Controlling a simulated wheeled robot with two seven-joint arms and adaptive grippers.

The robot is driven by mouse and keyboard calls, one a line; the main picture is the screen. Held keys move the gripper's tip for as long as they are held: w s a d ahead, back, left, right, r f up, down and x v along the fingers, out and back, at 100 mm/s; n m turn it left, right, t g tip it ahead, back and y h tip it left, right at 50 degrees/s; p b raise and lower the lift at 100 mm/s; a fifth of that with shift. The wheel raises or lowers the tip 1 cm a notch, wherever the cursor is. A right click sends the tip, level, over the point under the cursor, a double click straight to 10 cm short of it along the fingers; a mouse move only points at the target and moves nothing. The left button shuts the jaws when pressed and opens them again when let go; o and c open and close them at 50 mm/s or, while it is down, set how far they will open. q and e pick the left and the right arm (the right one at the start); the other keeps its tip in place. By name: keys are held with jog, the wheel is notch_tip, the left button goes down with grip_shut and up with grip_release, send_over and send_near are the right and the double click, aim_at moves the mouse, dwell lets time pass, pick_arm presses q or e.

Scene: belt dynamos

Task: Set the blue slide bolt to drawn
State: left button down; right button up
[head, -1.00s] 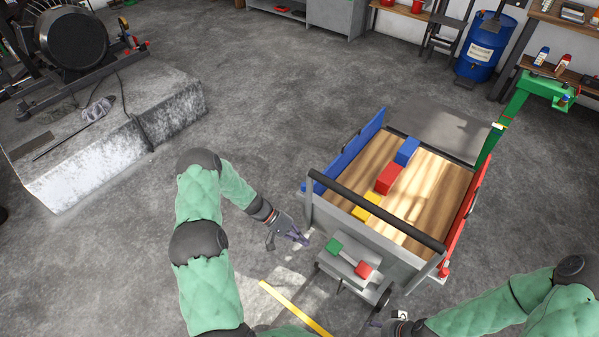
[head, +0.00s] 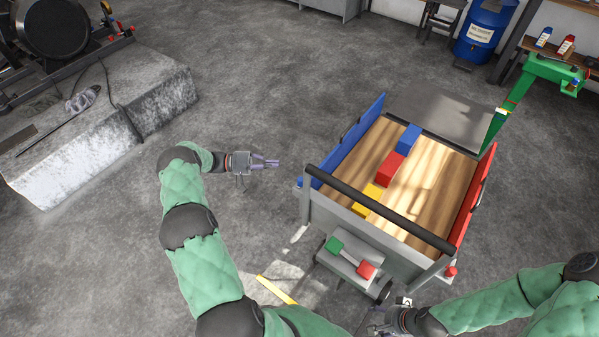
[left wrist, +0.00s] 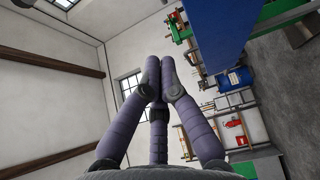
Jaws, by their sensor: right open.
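The blue side panel (head: 345,145) stands along the left side of the cart (head: 430,190), with a dark handle on its outer face. It also shows in the left wrist view (left wrist: 222,32), at upper right. A small blue part (head: 300,183) sits at the panel's near corner; I cannot tell whether it is the blue slide bolt or how that bolt is set. My left gripper (head: 272,163) is left of this corner, pointing right, apart from the cart. Its fingers meet at the tips (left wrist: 160,68) and hold nothing. My right gripper (head: 378,326) is open at the bottom edge.
A red side panel (head: 474,205) and red knob (head: 450,271) are on the cart's right. A dark bar (head: 380,209) crosses its near end. Blocks lie on the wooden bed. A concrete block (head: 110,135) stands far left. Floor between is clear.

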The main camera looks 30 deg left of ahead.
pick_arm(q)
jog(key=shift+d, duration=0.1)
jog(key=b+x, duration=0.2)
jog(key=x, duration=0.8)
jog(key=s, duration=0.4)
jog(key=shift+d, duration=0.35)
jog(key=s, duration=0.4)
jog(key=shift+s+a+p, duration=0.15)
jog(key=shift+p, duration=0.2)
